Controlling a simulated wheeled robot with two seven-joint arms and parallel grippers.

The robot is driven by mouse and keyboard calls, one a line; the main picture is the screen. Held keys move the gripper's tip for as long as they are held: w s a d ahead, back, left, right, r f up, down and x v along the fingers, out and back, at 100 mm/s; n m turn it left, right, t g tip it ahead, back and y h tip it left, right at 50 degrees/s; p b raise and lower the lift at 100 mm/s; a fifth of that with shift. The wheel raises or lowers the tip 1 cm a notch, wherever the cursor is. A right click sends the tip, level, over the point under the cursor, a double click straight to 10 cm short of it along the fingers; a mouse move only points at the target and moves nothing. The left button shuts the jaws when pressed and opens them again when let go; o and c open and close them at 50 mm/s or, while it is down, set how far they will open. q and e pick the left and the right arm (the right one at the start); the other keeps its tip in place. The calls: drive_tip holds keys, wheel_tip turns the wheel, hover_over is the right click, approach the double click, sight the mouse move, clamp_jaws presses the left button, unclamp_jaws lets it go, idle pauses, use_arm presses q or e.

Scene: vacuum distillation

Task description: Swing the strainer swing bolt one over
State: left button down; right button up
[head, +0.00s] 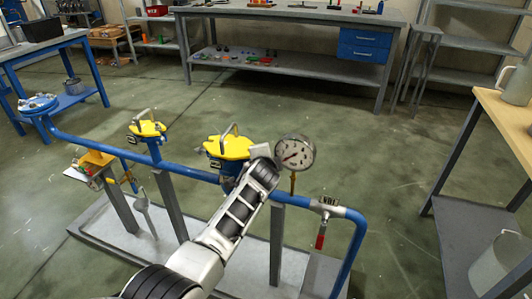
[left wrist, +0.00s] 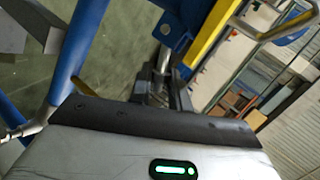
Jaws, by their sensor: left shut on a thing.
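The strainer has a yellow lid (head: 228,147) with a grey loop handle and a blue body on the blue pipe line. My left arm reaches up to it from below, and its wrist hides the near right side of the strainer and the gripper's fingers in the head view. In the left wrist view the yellow lid edge (left wrist: 208,35) and its handle (left wrist: 285,27) are close. My left gripper (left wrist: 165,88) is shut on a metal swing bolt (left wrist: 162,62), beside a blue lug (left wrist: 174,25) under the lid edge. My right gripper is not in view.
A pressure gauge (head: 295,152) stands close right of my wrist. A second yellow-lidded vessel (head: 147,130) is left on the pipe (head: 190,171). A red-handled valve (head: 321,234) is at the right. A wooden-topped table (head: 505,118) stands far right; the floor behind the pipes is clear.

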use_arm(q)
drive_tip(key=shift+r+p, duration=0.35)
drive_tip(key=shift+p, duration=0.1)
drive_tip(key=shift+a+n+h, duration=0.1)
drive_tip(key=shift+n+h, duration=0.2)
drive_tip(key=c, duration=1.5)
unclamp_jaws()
drive_tip(key=shift+c, duration=0.2)
drive_tip(key=shift+f, duration=0.1)
